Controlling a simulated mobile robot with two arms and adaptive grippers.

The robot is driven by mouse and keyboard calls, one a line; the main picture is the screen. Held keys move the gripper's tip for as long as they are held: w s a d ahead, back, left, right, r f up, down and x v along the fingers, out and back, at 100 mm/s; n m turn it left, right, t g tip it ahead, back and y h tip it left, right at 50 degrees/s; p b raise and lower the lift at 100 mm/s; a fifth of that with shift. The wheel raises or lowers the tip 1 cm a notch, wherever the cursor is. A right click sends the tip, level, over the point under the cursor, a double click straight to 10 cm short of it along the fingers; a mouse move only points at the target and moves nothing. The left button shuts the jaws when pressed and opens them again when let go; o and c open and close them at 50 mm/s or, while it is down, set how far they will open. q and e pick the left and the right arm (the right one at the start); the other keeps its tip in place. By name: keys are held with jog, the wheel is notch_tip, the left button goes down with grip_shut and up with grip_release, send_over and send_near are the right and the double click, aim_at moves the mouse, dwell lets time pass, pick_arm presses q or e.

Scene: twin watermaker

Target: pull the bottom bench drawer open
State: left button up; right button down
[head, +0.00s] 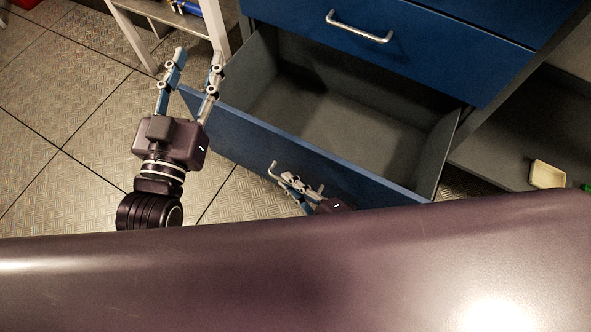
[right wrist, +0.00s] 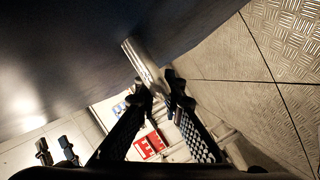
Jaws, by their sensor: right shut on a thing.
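The bottom bench drawer (head: 237,135) is blue-fronted with a grey inside and stands well open in the head view; the part of its inside that shows is empty. My right gripper (head: 297,182) is at the front of this drawer, shut on its metal bar handle (head: 275,168). In the right wrist view the handle (right wrist: 141,62) runs between the fingertips of the right gripper (right wrist: 160,92). My left gripper (head: 196,62) is open and empty, with its fingers pointing up the picture, left of the drawer front.
A closed blue drawer with a bar handle (head: 358,27) is above the open one. A pale frame leg (head: 131,38) stands at the upper left. A small cream-coloured tray (head: 547,174) lies on the grey shelf at right. Tiled floor at left is clear.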

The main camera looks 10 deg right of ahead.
jog(key=shift+s, duration=0.15)
jog(key=c, duration=2.3)
grip_release()
jog(key=shift+s, duration=0.1)
jog(key=v, duration=1.1)
jog(key=shift+s+d, duration=0.25)
jog(key=shift+s, duration=0.1)
